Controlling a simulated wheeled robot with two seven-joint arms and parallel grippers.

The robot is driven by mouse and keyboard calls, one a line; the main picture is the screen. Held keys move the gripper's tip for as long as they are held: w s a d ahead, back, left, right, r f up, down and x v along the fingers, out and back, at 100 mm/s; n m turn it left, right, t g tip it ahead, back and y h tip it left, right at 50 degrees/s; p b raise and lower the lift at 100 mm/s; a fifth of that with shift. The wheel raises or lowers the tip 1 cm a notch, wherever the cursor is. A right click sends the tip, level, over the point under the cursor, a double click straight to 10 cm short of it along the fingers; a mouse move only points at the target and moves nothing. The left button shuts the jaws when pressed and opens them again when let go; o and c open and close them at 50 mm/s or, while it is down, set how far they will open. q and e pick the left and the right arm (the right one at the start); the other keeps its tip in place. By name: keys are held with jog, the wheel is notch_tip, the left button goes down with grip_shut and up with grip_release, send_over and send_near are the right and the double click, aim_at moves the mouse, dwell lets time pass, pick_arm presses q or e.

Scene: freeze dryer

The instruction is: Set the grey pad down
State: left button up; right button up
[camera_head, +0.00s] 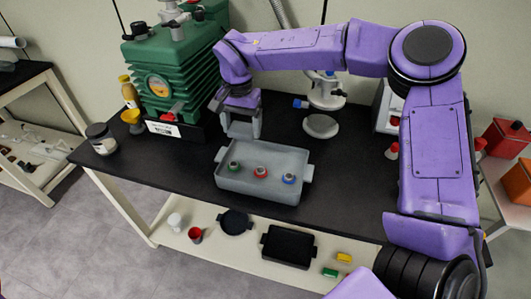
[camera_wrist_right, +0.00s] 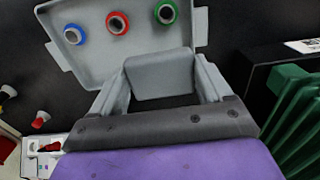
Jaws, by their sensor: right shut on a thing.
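The grey pad (camera_wrist_right: 160,77) is a flat grey slab held between the two fingers of my right gripper (camera_head: 241,132), just behind the left back part of the grey tray (camera_head: 258,187) in the head view. In the right wrist view, my right gripper (camera_wrist_right: 162,85) has a finger on each side of the pad, and the pad's far edge overlaps the tray's edge in the picture. I cannot tell whether the pad touches the black bench top (camera_head: 190,160). My left gripper is not in view.
Three vials with green (camera_head: 234,167), red (camera_head: 261,172) and blue (camera_head: 289,178) rings stand in the tray. A green ribbed machine (camera_head: 180,75) is left of my gripper. A white stand with a round plate (camera_head: 321,126) is to the right.

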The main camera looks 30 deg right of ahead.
aim_at(267, 158)
jog(key=s+d+f, duration=0.1)
jog(key=d+f, duration=0.1)
jog(key=f, duration=0.1)
jog(key=s+d+f, duration=0.1)
jog(key=d+f, duration=0.1)
jog(key=f, duration=0.1)
jog(key=s+d+f+p, duration=0.1)
jog(key=d+f, duration=0.1)
jog(key=f, duration=0.1)
jog(key=shift+s+f, duration=0.1)
jog(key=shift+f, duration=0.15)
jog(key=o, duration=0.9)
jog(key=shift+f, duration=0.15)
jog(key=shift+o, duration=0.2)
notch_tip(267, 158, up, 12)
jog(key=shift+r, duration=0.2)
